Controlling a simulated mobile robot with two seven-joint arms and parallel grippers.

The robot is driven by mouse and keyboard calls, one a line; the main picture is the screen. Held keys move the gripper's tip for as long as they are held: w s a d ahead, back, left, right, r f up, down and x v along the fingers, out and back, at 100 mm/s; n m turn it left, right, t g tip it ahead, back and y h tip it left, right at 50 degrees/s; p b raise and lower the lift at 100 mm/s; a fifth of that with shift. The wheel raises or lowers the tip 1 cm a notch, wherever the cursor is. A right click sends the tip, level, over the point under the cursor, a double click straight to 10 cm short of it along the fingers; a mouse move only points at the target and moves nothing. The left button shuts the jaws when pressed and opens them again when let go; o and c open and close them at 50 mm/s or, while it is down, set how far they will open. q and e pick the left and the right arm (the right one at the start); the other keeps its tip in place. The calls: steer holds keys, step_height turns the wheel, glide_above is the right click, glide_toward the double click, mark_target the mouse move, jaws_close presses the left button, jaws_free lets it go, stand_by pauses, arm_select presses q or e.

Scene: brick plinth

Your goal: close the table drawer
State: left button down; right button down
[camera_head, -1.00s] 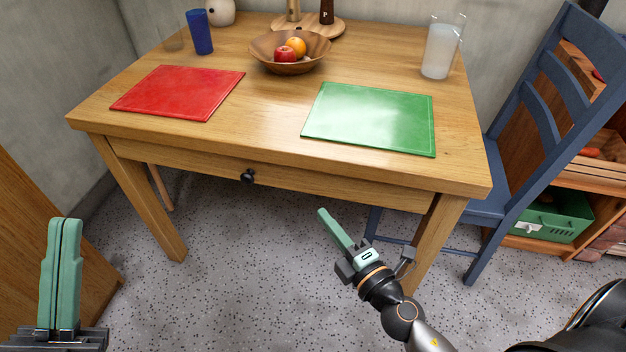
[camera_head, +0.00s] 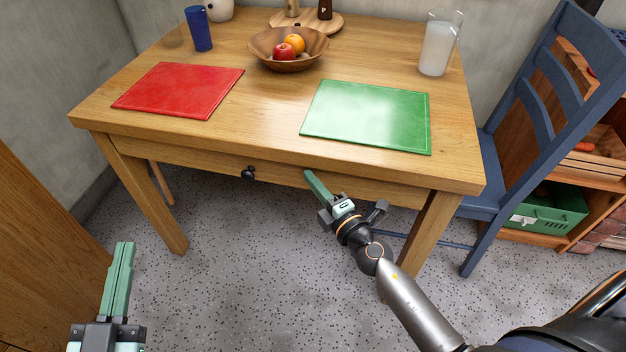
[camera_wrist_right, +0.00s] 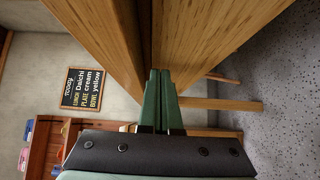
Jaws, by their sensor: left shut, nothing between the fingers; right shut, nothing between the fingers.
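The wooden table (camera_head: 265,125) has a drawer (camera_head: 205,162) under its front edge, with a dark round knob (camera_head: 248,173). The drawer front looks about in line with the table's front, with no open drawer box showing. My right gripper (camera_head: 308,174) is shut, its fingertips at the drawer front right of the knob; contact cannot be told. In the right wrist view, the shut fingers (camera_wrist_right: 160,73) point along the dark gap between two wooden surfaces of the table (camera_wrist_right: 215,45). My left gripper (camera_head: 124,246) is shut and empty at lower left, well away from the table.
On the tabletop are a red mat (camera_head: 180,90), a green mat (camera_head: 366,116), a fruit bowl (camera_head: 262,50), a blue cup (camera_head: 198,30) and a glass jug (camera_head: 437,45). A blue chair (camera_head: 535,120) stands at the right. The floor before the table is clear.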

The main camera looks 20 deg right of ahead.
mark_target(317, 171)
steer(key=shift+w+d, duration=0.75)
steer(key=shift+w, duration=0.25)
steer(key=shift+w+d, duration=0.15)
steer(key=shift+d, duration=0.05)
steer(key=shift+r, duration=0.1)
steer(key=shift+d, duration=0.15)
